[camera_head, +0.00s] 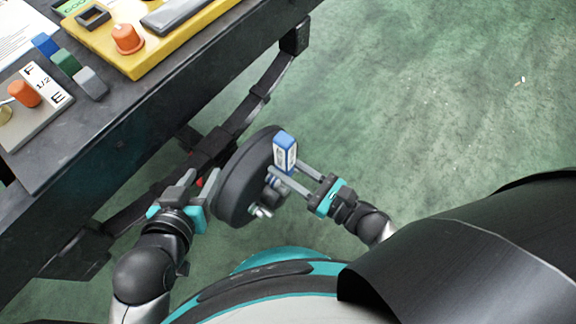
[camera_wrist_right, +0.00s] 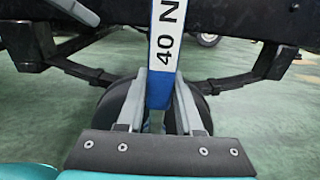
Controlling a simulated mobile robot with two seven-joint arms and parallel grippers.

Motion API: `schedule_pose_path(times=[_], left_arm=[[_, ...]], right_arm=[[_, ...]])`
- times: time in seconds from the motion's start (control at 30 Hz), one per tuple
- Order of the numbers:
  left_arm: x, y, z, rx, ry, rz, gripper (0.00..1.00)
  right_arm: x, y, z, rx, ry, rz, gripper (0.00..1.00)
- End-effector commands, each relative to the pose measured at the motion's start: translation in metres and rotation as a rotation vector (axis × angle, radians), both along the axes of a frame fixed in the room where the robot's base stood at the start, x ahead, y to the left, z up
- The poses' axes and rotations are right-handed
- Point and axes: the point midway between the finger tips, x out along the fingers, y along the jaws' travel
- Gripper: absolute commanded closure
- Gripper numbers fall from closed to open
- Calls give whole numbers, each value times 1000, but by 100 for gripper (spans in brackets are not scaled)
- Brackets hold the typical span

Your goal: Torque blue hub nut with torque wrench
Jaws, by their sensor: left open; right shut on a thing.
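The torque wrench (camera_head: 286,152) is blue with a white label. It is in my right gripper (camera_head: 286,172), in front of the dark round hub (camera_head: 240,180). In the right wrist view the torque wrench (camera_wrist_right: 166,45) shows a "40 N" marking and runs up between the fingers of my right gripper (camera_wrist_right: 160,92), which is shut on it. Small blue and silver parts (camera_head: 271,182) show on the hub's face beside the wrench; I cannot tell clearly which is the blue nut or whether the wrench touches it. My left gripper (camera_head: 196,190) is open at the hub's left side.

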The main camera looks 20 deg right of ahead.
Motion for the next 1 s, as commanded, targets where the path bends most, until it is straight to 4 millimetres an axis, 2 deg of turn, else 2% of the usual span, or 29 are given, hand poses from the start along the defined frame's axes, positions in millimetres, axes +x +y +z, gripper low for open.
schedule_pose_path(times=[1.0], left_arm=[[0, -1, -1, -1, 0, -1, 54]], right_arm=[[6, 5, 2, 4, -6, 2, 100]])
